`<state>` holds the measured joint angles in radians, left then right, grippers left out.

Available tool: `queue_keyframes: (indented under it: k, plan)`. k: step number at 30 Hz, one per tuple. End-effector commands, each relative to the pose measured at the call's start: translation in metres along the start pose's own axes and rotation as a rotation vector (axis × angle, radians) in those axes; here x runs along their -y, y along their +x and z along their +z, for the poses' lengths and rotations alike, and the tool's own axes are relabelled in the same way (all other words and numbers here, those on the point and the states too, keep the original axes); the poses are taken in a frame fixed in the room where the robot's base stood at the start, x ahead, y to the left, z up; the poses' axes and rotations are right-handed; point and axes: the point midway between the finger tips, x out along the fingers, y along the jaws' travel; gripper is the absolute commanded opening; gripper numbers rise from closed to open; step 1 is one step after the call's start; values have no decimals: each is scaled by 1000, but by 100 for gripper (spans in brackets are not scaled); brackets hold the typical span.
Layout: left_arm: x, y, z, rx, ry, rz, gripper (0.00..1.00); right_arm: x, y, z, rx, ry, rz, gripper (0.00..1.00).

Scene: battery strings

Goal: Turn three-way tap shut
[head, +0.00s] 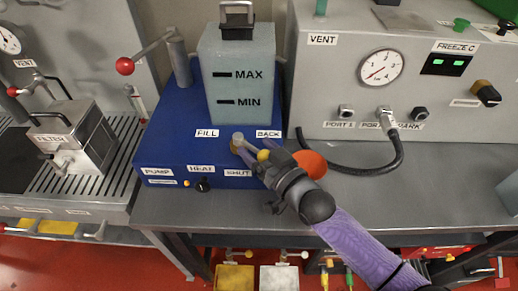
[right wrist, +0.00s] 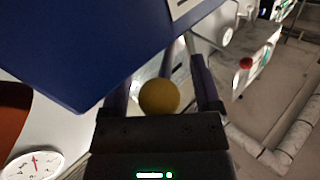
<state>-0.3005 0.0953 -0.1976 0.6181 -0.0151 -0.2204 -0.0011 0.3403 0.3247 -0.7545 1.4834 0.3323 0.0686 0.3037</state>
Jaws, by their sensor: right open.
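The three-way tap (head: 238,141) sits on the front of the blue unit, among the labels FILL, BACK and SHUT. Its lever points to the lower right, between BACK and SHUT, and ends in a yellow ball knob (head: 263,155). My right gripper (head: 268,163) is open at the knob. In the right wrist view the yellow knob (right wrist: 158,97) shows between the two spread fingers. I cannot tell whether either finger touches it. My left gripper is not in view.
The blue unit (head: 160,140) carries a translucent tank (head: 240,92) marked MAX and MIN. An orange round thing (head: 312,163) lies just right of my right gripper. A black hose (head: 370,170) curves over the bench farther right. A red-knobbed lever (head: 125,66) stands at the left.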

Motion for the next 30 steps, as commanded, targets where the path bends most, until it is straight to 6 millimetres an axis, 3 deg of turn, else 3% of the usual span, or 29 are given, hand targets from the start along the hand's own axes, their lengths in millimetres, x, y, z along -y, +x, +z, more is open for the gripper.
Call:
queue_keyframes:
  k: [2,13,30]
  plan:
    - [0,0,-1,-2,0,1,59,0,0,0,0,0,0,76]
    - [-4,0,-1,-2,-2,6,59,0,0,0,0,0,0,0]
    - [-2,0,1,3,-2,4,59,0,-1,0,0,0,0,0]
